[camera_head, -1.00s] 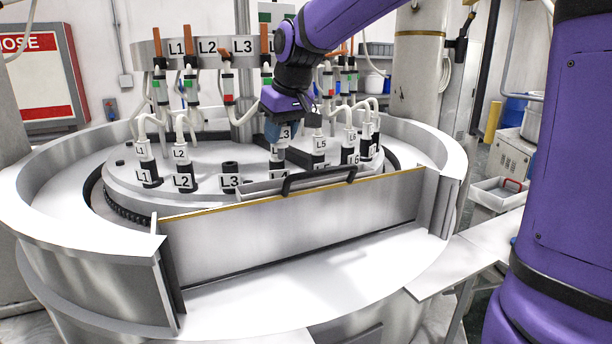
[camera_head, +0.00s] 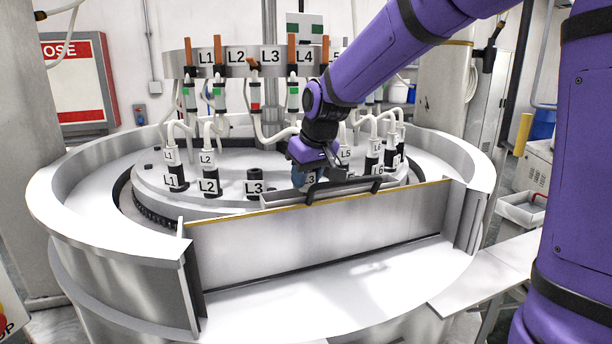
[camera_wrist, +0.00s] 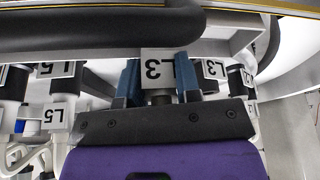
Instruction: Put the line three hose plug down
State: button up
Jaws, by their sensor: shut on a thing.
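My gripper (camera_head: 309,178) is shut on the line three hose plug (camera_wrist: 160,66), a white-labelled plug marked L3 between two blue fingers in the wrist view. In the head view only part of the plug's label shows between the fingers. The plug is low, at a shallow metal tray (camera_head: 283,198) behind the front panel; I cannot tell whether it touches the tray. The L3 socket (camera_head: 254,182), a black stub, stands bare left of my gripper. A white hose (camera_head: 272,136) runs from the manifold towards the plug.
Plugs L1 (camera_head: 170,157) and L2 (camera_head: 207,160) stand on their sockets at left, L5 (camera_head: 346,155) and others at right. The tray's black handle (camera_wrist: 100,32) crosses close to the plug. A tall front panel (camera_head: 320,232) edges the machine.

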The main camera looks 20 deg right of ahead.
jog(key=o, duration=0.8)
jog(key=shift+f, duration=0.1)
jog(key=v, duration=1.2)
jog(key=s+d+f+m, duration=0.1)
jog(key=s+d+f, duration=0.1)
jog(key=s, duration=0.6)
jog(key=s+d+f+m, duration=0.1)
jog(key=s+f, duration=0.1)
jog(key=s, duration=0.7)
jog(key=s+d+f+m+t+h, duration=0.1)
jog(key=s+d+f, duration=0.1)
jog(key=s, duration=0.6)
jog(key=shift+s+d+f, duration=0.15)
jog(key=shift+d+f, duration=0.15)
jog(key=shift+f, duration=0.2)
